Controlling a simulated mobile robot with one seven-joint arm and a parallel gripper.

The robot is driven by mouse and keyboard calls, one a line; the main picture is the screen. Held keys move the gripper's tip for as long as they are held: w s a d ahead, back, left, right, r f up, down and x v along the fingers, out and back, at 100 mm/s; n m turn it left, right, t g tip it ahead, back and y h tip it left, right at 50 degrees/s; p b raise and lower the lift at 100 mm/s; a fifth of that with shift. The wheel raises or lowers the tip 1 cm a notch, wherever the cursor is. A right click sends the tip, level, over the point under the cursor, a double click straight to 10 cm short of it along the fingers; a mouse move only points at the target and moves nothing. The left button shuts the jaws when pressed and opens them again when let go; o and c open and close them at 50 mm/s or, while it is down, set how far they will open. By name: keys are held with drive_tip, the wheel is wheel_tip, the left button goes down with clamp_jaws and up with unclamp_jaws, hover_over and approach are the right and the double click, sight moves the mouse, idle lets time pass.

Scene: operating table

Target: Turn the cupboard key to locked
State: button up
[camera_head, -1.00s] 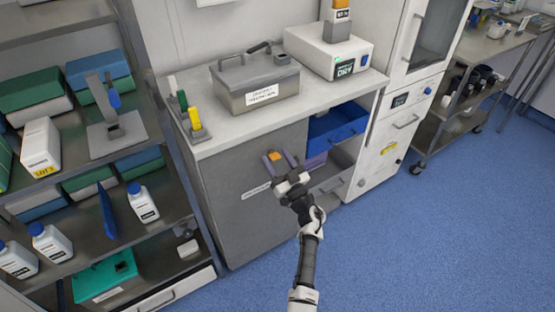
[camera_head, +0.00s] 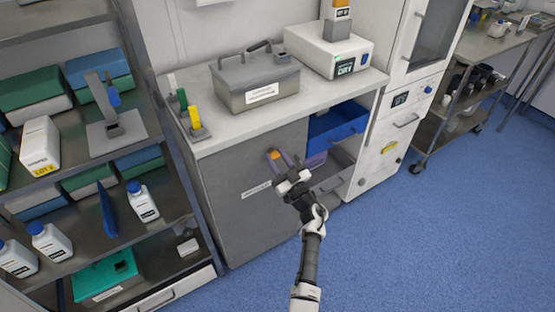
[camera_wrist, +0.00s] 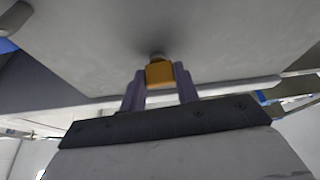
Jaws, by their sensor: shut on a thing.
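The orange key (camera_head: 274,155) sticks out from the upper right part of the grey cupboard door (camera_head: 235,190). My gripper (camera_head: 281,157) reaches up to it from below right, with its purple fingers at the key. In the wrist view, the orange key head (camera_wrist: 160,73) sits between the two fingertips (camera_wrist: 160,82), and they are shut on it. A short metal stem joins the key to the pale door surface above it. The lock's markings cannot be made out. The door is closed flat against the cupboard front.
A blue bin (camera_head: 337,128) stands in the open shelf right of the door. The worktop above carries a grey lidded box (camera_head: 255,88) and a white device (camera_head: 328,50). A loaded shelf rack (camera_head: 150,190) stands at left. The blue floor (camera_head: 420,240) is clear at right.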

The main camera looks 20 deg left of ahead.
drive_tip(key=shift+w+d+r+n+g+h+b, duration=0.2)
drive_tip(key=shift+n+g, duration=1.15)
drive_tip(key=shift+n, duration=2.05)
drive_tip(key=shift+s+a+f+n+g+h+b, duration=0.2)
drive_tip(key=shift+n+g, duration=1.2)
drive_tip(key=shift+n, duration=2)
drive_tip(key=shift+w+d+r+n+g+h+b, duration=0.25)
drive_tip(key=shift+n+g, duration=1.1)
drive_tip(key=shift+n, duration=2.05)
drive_tip(key=shift+s+a+f+n, duration=0.1)
drive_tip(key=shift+s+a+n, duration=0.05)
drive_tip(key=shift+n, duration=0.15)
drive_tip(key=o, duration=1)
